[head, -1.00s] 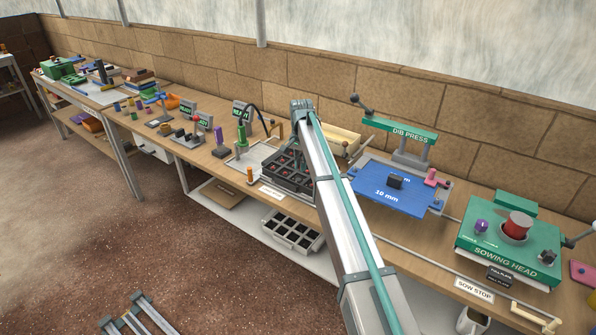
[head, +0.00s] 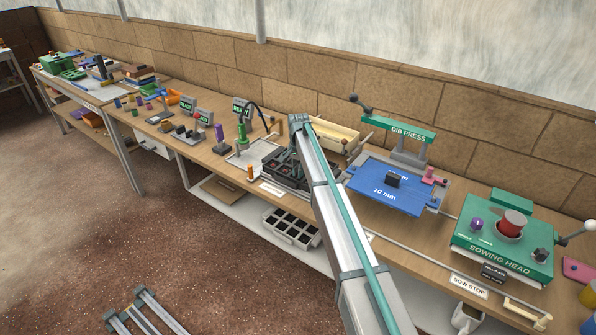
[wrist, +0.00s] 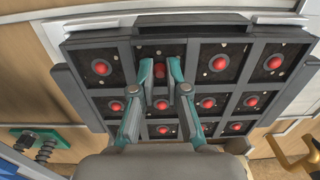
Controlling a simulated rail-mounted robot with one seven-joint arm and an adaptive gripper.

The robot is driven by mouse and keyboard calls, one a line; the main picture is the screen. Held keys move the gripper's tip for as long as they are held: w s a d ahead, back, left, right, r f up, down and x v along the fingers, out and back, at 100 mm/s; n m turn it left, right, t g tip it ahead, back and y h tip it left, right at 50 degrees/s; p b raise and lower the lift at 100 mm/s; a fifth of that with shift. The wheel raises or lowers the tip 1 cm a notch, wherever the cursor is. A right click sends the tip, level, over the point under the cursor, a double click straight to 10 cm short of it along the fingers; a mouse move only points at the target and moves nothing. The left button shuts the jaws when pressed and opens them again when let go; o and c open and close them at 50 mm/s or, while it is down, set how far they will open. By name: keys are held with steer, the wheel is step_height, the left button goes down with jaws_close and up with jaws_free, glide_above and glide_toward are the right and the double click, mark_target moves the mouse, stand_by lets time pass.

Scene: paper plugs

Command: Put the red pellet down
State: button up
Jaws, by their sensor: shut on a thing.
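The red pellet (wrist: 160,69) is between my gripper's two teal-tipped fingers in the wrist view. My gripper (wrist: 160,72) is shut on it, over the second cell from the left in the top row of the dark tray (wrist: 185,43). The fingers partly cover that cell, so I cannot tell whether the pellet touches the plug below. The other visible cells hold dark plugs with a red pellet near each middle.
The blue plate of the dib press (head: 385,207) stands right of the tray, and the green sowing head (head: 485,262) farther right. A green-handled tool (head: 242,132) and an orange-topped peg (head: 250,172) stand left. A second tray (head: 291,228) sits on the lower shelf.

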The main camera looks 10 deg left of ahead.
steer(key=shift+f, duration=0.15)
steer(key=o, duration=0.4)
steer(key=shift+c, duration=0.2)
step_height(320, 180, up, 12)
steer(key=b, duration=0.3)
